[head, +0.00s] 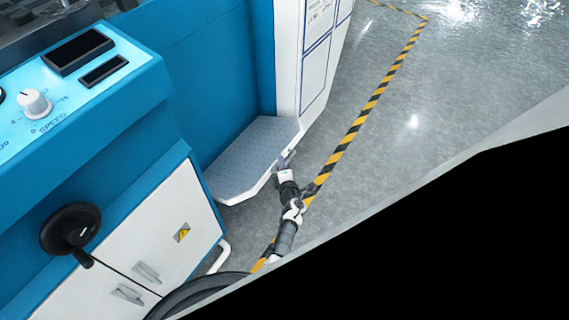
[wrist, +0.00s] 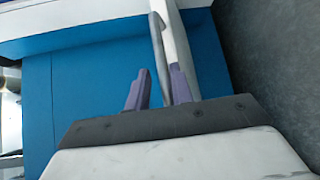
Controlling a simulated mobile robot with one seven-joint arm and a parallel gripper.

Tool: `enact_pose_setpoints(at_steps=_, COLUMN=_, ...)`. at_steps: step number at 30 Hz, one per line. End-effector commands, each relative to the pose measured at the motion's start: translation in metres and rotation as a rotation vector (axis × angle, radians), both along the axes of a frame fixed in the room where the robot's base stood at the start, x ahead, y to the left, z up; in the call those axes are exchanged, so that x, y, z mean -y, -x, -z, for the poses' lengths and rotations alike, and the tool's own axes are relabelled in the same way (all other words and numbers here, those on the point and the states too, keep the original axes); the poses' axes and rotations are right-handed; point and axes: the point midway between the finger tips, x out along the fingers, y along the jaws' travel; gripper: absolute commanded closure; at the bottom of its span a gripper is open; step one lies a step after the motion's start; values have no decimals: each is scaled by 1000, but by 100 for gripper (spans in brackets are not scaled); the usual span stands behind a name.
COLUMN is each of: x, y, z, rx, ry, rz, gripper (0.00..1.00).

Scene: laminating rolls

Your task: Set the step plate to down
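The step plate (head: 243,158) is a light grey, dotted plate with a pale rim, at the foot of the blue machine in the head view. It looks roughly level, but I cannot tell its exact tilt. My gripper (head: 284,160) is at its right front edge. In the wrist view, the two purple fingers of my gripper (wrist: 159,88) stand apart. A thin pale edge of the step plate (wrist: 158,55) runs between them, close to the right finger. Contact cannot be made out.
The blue machine (head: 220,60) rises behind the plate, with a white panel (head: 315,55) at its right. Open grey floor (head: 440,90) with a yellow-black line (head: 365,113) lies to the right.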

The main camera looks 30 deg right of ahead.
Motion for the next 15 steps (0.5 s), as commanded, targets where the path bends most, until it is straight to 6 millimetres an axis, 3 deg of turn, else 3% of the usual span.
enact_pose_setpoints(at_steps=3, x=1, y=-2, z=-4, rx=8, ry=3, rz=0, gripper=67)
enact_pose_setpoints(at_steps=15, x=7, y=-1, z=-13, rx=13, ry=6, rz=11, gripper=67)
